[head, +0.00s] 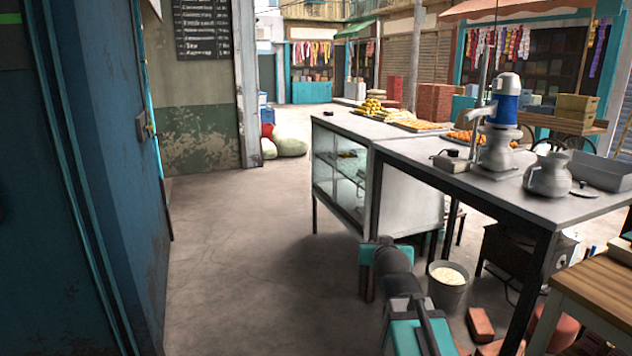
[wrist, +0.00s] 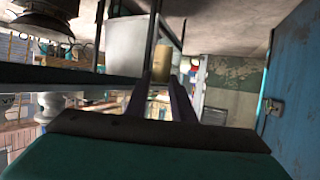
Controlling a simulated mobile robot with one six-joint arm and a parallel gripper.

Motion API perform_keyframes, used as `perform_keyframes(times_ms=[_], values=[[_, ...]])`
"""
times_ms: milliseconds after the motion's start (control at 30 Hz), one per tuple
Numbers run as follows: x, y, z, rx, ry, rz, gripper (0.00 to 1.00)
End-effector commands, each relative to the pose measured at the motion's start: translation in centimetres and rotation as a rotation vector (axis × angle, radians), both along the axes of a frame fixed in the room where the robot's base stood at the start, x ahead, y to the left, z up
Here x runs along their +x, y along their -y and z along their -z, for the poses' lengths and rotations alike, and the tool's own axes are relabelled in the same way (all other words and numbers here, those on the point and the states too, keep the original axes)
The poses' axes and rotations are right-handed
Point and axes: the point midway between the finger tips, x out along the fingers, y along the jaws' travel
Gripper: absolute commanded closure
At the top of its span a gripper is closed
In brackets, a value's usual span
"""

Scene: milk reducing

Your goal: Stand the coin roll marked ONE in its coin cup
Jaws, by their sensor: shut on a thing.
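In the wrist view, a tan upright cylinder (wrist: 161,62), which looks like the coin roll, stands at the tips of my gripper (wrist: 175,72). The dark fingers are close together and shut on it. I cannot read any mark on it. In the head view, my arm reaches forward and low beside the steel counter; my fingertips and the roll do not show clearly there. I cannot make out the coin cup in either view.
A glass display case (head: 340,165) stands beyond.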

Motion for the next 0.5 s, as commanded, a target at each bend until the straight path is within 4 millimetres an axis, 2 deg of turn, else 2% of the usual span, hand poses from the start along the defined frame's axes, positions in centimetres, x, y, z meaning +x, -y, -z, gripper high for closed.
perform_keyframes(times_ms=[200, 500], values=[[0.8, -0.9, -1.6, 0.000, 0.002, -0.070, 1.00], [0.9, -0.9, -1.8, -0.002, 0.000, -0.095, 1.00]])
